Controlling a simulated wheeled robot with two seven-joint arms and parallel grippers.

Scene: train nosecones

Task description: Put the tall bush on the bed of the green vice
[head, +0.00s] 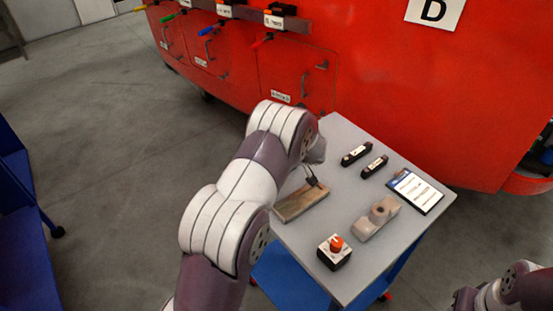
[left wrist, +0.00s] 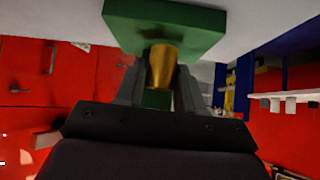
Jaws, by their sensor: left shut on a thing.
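In the left wrist view the bush (left wrist: 162,68), a gold cylinder, stands between the two fingers of my left gripper (left wrist: 160,90), which is shut on it. The bush's far end is at the green vice (left wrist: 205,22), seen as a green block on a pale surface. I cannot tell whether the bush touches the block. In the head view my left gripper (head: 312,178) is low over the left side of the table, mostly behind my arm. The green vice and the bush are hidden there. Only a link of my right arm shows at the lower right.
The grey table (head: 340,280) holds a wooden tray (head: 302,204), two black pieces (head: 357,154) (head: 375,167), a clipboard-like panel (head: 416,191), a beige block (head: 376,219) and a red-knobbed box (head: 334,253). A large red body (head: 360,70) stands behind.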

